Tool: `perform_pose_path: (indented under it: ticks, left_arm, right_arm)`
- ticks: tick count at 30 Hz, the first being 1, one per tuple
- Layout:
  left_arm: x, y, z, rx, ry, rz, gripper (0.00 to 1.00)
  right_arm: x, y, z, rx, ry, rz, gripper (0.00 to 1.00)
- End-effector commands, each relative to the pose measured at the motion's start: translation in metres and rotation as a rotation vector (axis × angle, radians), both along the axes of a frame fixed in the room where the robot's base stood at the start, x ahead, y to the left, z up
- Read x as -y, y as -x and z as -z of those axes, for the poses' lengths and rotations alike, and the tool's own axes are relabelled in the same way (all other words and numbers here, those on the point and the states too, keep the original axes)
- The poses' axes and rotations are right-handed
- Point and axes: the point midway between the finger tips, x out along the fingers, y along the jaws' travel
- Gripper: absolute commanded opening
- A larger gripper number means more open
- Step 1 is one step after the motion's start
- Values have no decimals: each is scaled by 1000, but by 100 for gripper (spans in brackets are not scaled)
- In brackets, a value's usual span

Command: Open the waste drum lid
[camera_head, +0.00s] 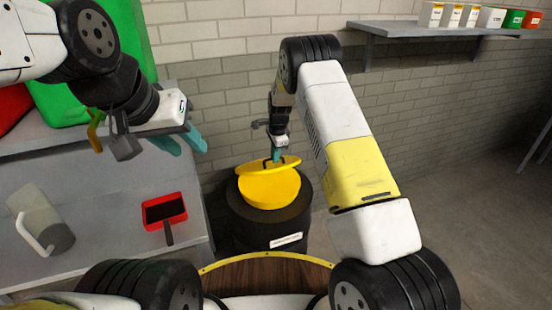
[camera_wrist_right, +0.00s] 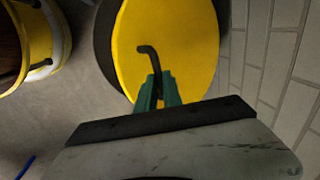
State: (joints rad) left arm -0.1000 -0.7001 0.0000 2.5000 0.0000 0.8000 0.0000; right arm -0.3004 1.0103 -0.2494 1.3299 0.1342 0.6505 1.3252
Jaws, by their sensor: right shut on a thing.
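The black waste drum (camera_head: 242,226) stands on the floor by the brick wall, a pale label on its front. Its yellow lid (camera_head: 244,168) is at the top, its back part tilted up above a second yellow round surface (camera_head: 270,191); I cannot tell whether that is the drum's inside or part of the lid. My right gripper (camera_head: 277,156) is shut on the lid's black handle; in the right wrist view its green fingertips (camera_wrist_right: 158,92) pinch the dark bent handle (camera_wrist_right: 147,54) against the yellow lid (camera_wrist_right: 185,40). My left gripper (camera_head: 184,142) is open and empty above the bench, left of the drum.
A grey bench (camera_head: 105,200) at the left holds a jug (camera_head: 42,220) and a red dustpan (camera_head: 164,213). A wall shelf (camera_head: 440,32) with several small containers is at upper right. Floor right of the drum looks clear.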

Motion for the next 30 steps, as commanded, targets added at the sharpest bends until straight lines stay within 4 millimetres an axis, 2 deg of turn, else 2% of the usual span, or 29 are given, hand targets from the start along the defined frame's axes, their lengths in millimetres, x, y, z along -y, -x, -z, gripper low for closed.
perform_pose_path:
  ticks: [1,3,11,26,27,30]
  left_arm:
    - [0,0,0,0,0,0,36]
    - [0,0,0,0,0,0,36]
    - [0,0,0,0,0,0,36]
    - [0,0,0,0,0,0,36]
    - [0,0,0,0,0,0,36]
    - [0,0,0,0,0,0,36]
  right_arm:
    - [-5,-9,-7,14,-4,-1,0]
    - [-7,-16,-14,12,-4,-1,0]
    - [-12,-32,-29,8,-2,-2,0]
    - [-13,-34,-31,1,-2,-1,0]
    - [-13,-34,-31,1,-2,-1,13]
    - [-13,-34,-31,0,-2,-1,32]
